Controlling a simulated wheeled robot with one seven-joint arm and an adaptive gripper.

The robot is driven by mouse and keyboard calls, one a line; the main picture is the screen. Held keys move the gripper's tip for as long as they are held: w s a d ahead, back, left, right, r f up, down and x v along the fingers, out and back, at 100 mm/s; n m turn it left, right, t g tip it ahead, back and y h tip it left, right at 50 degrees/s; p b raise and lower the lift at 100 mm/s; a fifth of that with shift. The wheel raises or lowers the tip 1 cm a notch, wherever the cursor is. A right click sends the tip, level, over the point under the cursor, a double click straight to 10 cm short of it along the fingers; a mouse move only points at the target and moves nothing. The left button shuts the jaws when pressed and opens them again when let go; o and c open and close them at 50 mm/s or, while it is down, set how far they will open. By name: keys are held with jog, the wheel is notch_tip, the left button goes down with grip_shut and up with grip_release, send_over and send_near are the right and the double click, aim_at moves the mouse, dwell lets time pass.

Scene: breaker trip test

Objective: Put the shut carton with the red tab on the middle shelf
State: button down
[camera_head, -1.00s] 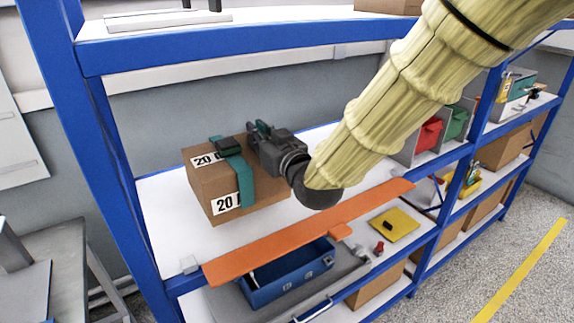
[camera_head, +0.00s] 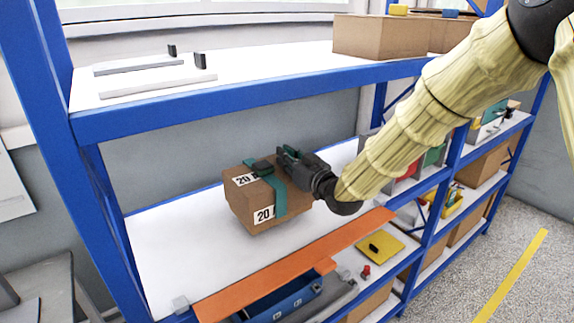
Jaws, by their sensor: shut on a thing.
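A brown carton (camera_head: 243,208) with white "20" labels and a teal band (camera_head: 280,197) is at the middle shelf, inside the bay. Its top looks shut. No red tab shows on the faces I see; its far and right sides are partly hidden. My gripper (camera_head: 284,163) is shut on the carton at its upper right side, by the band, with the arm coming in from the right. The fingertips are partly hidden. I cannot tell whether the carton's base touches the white middle shelf (camera_head: 175,250).
An orange strip (camera_head: 290,265) runs along the middle shelf's front edge. The top shelf (camera_head: 240,68) carries flat bars and a brown box (camera_head: 375,38). A blue upright (camera_head: 50,130) stands left. A blue bin (camera_head: 285,300) and yellow plate (camera_head: 380,247) are below. Shelf left of the carton is clear.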

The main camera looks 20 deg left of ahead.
jog(key=shift+f+p, duration=1.05)
jog(key=shift+f, duration=0.65)
jog(key=shift+f, duration=0.15)
jog(key=c, duration=1.5)
grip_release()
jog(key=shift+s+d+b, duration=0.1)
jog(key=shift+d+b, duration=0.15)
jog(key=shift+b, duration=0.05)
jog(key=b+v, duration=0.5)
jog(key=v, duration=0.6)
jog(key=shift+s+d, duration=0.2)
jog(key=shift+s, duration=0.05)
